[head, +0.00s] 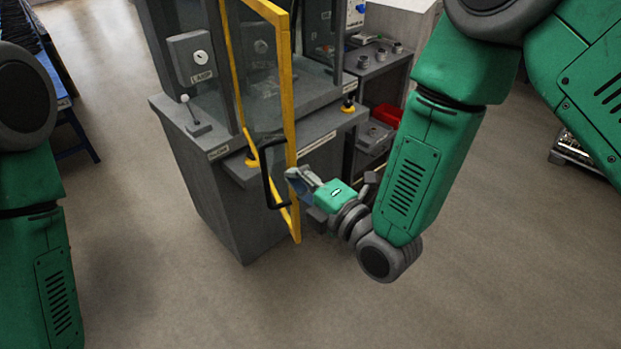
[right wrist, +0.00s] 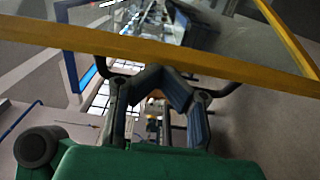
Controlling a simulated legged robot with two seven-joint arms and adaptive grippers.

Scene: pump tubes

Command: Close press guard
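The press guard (head: 292,115) is a clear panel in a yellow frame. It stands open, swung out from the grey press (head: 225,225) towards me. A black handle (head: 267,180) sits on its free edge. My right gripper (head: 291,174) is just right of the guard's edge, at handle height. In the right wrist view its fingertips (right wrist: 159,72) come together just below the yellow bar (right wrist: 120,46), with the dark handle (right wrist: 228,76) close by. They look shut with nothing clear between them. Contact with the guard cannot be told. My left gripper is outside the views.
A grey bench with a red bin (head: 388,115) stands to the right. A blue-framed table (head: 70,118) is at far left. The front floor is clear.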

